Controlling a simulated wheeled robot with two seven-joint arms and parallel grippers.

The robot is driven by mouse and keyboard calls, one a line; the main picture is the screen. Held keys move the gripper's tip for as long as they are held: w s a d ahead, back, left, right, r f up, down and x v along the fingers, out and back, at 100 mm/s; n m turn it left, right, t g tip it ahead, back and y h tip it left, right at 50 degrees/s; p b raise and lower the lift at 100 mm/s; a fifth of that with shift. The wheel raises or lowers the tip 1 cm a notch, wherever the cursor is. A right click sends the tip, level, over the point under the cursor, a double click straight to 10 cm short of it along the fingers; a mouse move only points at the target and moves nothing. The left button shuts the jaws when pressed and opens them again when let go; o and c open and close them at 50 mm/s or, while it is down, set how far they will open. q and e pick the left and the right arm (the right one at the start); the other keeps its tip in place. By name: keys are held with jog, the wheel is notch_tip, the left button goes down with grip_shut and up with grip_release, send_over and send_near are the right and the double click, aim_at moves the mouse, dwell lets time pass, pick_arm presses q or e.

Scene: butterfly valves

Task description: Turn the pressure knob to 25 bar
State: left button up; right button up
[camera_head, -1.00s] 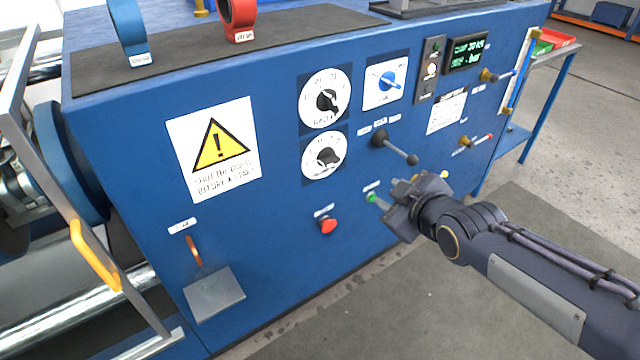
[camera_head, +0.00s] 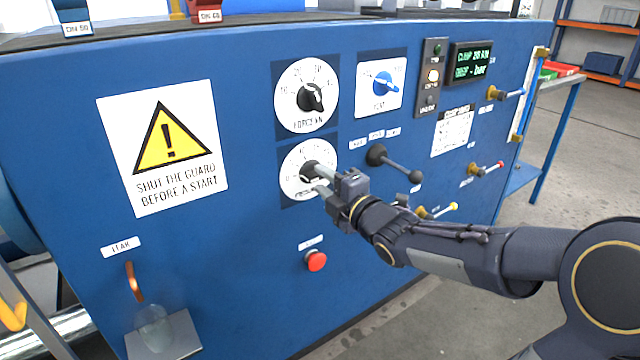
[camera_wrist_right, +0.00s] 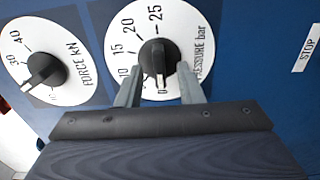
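The pressure knob is a black knob on a white dial (camera_head: 290,183), on the front of the blue machine below the force dial. In the right wrist view the knob (camera_wrist_right: 157,58) sits amid a scale with 10, 15, 20 and 25 and the words PRESSURE bar. My right gripper (camera_head: 320,182) is at this dial, in front of it and partly covering it. In the wrist view its two fingers are apart, one on each side of the knob's lower part; I cannot tell whether they touch it. My left gripper is not in view.
The force knob (camera_head: 311,97) is just above and the blue-handled switch (camera_head: 383,83) is up right. A grey ball-ended lever (camera_head: 395,163) is close to my right wrist. A red button (camera_head: 316,261) sits below. A small display (camera_head: 470,63) is at upper right.

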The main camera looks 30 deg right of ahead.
jog(key=shift+w, duration=0.95)
grip_shut()
